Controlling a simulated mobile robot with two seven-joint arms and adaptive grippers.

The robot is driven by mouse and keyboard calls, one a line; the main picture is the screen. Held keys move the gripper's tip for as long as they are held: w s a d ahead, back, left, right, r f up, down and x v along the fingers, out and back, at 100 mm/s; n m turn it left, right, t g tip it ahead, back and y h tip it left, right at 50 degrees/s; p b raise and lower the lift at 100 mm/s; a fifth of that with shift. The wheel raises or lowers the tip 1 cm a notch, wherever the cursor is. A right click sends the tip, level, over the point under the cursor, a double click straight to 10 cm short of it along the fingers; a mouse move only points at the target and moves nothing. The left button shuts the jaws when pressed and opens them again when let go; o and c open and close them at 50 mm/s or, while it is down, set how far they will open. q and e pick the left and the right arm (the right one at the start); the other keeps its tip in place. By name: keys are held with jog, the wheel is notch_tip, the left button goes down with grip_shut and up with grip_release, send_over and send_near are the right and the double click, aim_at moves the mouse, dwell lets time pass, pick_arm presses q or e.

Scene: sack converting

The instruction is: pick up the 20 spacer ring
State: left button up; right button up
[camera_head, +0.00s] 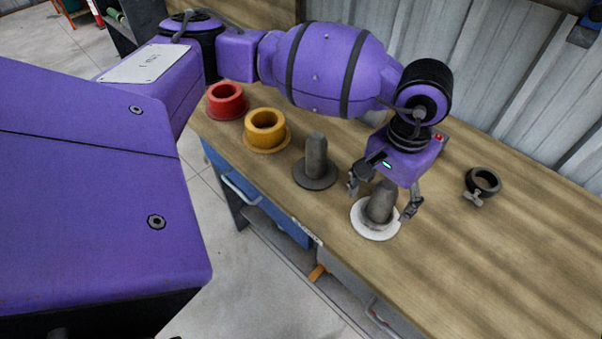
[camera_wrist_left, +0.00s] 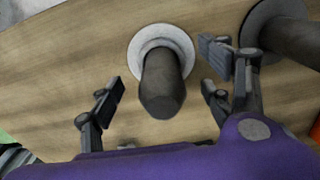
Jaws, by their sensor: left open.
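No number is readable on any part, so I cannot tell for sure which one is the 20 spacer ring. A white flat ring (camera_head: 366,231) lies around the foot of a dark grey round-topped peg (camera_head: 380,200) on the bench; a raised inner rim shows in the left wrist view on this white ring (camera_wrist_left: 186,42). My left gripper (camera_head: 379,203) is open and points down over that peg. In the left wrist view its fingers stand apart on either side of the peg (camera_wrist_left: 162,85), with nothing gripped. My right gripper is not in view.
A second dark peg (camera_head: 316,155) with a grey flange stands to the left. A yellow flanged ring (camera_head: 265,128) and a red flanged ring (camera_head: 226,100) stand further left. A black clamp collar (camera_head: 483,184) lies to the right. The wooden bench (camera_head: 500,265) is clear at the front right.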

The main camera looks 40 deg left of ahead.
pick_arm(q)
jog(key=f, duration=0.5)
jog(key=shift+w+d+p, duration=0.1)
jog(key=shift+w+p, duration=0.15)
jog(key=shift+p, duration=0.05)
jog(key=shift+s+f, duration=0.1)
jog(key=shift+f, duration=0.05)
jog(key=c, duration=1.3)
jog(key=shift+c, duration=0.8)
jog(key=shift+r, duration=0.2)
